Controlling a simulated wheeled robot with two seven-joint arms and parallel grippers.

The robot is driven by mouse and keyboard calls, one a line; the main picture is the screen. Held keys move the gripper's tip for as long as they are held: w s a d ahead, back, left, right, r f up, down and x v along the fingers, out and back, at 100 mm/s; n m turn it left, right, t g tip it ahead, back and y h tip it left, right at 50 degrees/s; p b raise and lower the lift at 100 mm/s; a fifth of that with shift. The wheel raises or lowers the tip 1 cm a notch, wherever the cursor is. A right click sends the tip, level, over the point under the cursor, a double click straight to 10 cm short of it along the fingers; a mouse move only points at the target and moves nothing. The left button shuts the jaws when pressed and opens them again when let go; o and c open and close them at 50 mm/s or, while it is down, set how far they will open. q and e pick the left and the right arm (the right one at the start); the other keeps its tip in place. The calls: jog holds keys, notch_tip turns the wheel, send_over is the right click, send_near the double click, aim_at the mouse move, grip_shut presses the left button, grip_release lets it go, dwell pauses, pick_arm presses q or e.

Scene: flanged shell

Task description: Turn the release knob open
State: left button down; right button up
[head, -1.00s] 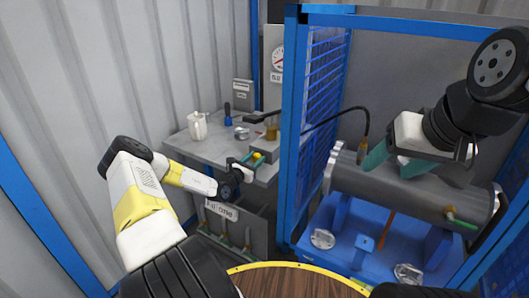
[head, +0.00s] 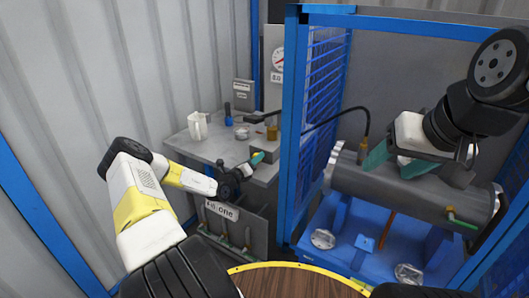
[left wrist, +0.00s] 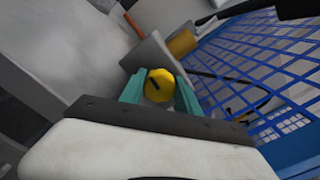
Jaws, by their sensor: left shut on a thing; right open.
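The release knob (left wrist: 158,86) is a yellow round knob with a dark line across its face. In the left wrist view it sits between the two teal fingers of my left gripper (left wrist: 160,92), which is shut on it. In the head view my left gripper (head: 252,161) is at the front right of the grey bench, and the knob is hidden behind it. My right gripper (head: 394,161) is open and empty, its teal fingers above or against the grey flanged cylinder (head: 420,193); I cannot tell if they touch it.
The grey bench (head: 197,151) carries a white jug (head: 198,127), a small blue item (head: 228,117) and a brass-topped block (head: 265,128). A blue mesh panel (head: 317,115) stands right of the bench. The cylinder rests on a blue cradle (head: 343,230).

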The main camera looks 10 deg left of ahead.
pick_arm(q)
jog(key=shift+n, duration=0.5)
jog(key=shift+f, duration=0.1)
jog(key=c, duration=0.9)
grip_release()
jog(key=shift+a, duration=0.1)
